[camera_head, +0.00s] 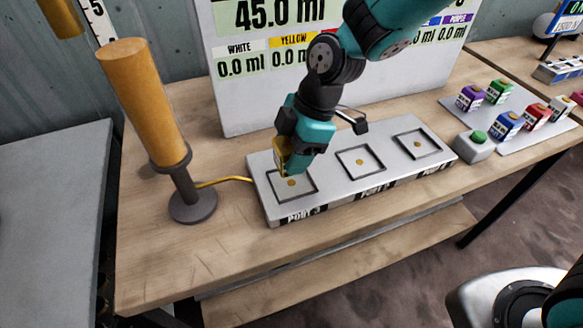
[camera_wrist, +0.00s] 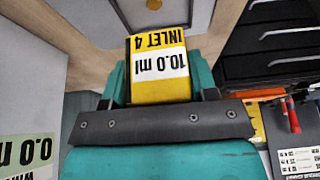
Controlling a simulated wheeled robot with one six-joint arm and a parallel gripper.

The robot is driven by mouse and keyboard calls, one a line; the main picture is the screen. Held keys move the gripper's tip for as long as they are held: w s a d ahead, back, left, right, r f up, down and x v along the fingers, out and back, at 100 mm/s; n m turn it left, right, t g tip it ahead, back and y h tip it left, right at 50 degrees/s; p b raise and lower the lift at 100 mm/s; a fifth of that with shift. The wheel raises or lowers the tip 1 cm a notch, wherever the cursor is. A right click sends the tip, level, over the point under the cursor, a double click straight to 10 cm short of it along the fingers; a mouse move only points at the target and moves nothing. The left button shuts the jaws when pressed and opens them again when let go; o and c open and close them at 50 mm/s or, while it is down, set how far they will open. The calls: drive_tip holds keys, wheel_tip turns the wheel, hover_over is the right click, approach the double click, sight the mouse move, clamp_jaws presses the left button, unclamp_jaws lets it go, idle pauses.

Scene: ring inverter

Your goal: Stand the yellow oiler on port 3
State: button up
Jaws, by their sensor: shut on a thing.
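The yellow oiler (camera_head: 281,156) is a small yellow block. In the wrist view the oiler (camera_wrist: 160,62) carries a white label reading 10.0 ml, INLET 4, upside down. My gripper (camera_head: 291,164) is shut on it, with a teal finger on each side in the wrist view. Port 3 (camera_head: 303,192) is the leftmost square frame on the grey port block, with a brass dot in its middle. The oiler is at the rear left of port 3's frame; I cannot tell whether it touches the block. My gripper hides part of the oiler.
Two more ports, a middle one (camera_head: 378,170) and a right one (camera_head: 428,152), are empty. An orange cylinder on a dark stand (camera_head: 145,100) is at the left. A display board (camera_head: 235,108) stands behind. Several coloured blocks sit on a mat (camera_head: 530,122) beside a green button (camera_head: 479,136).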

sight(292, 183)
drive_tip(key=shift+f, duration=2.5)
drive_tip(key=shift+f, duration=0.15)
drive_tip(key=o, duration=1)
drive_tip(key=shift+c, duration=0.2)
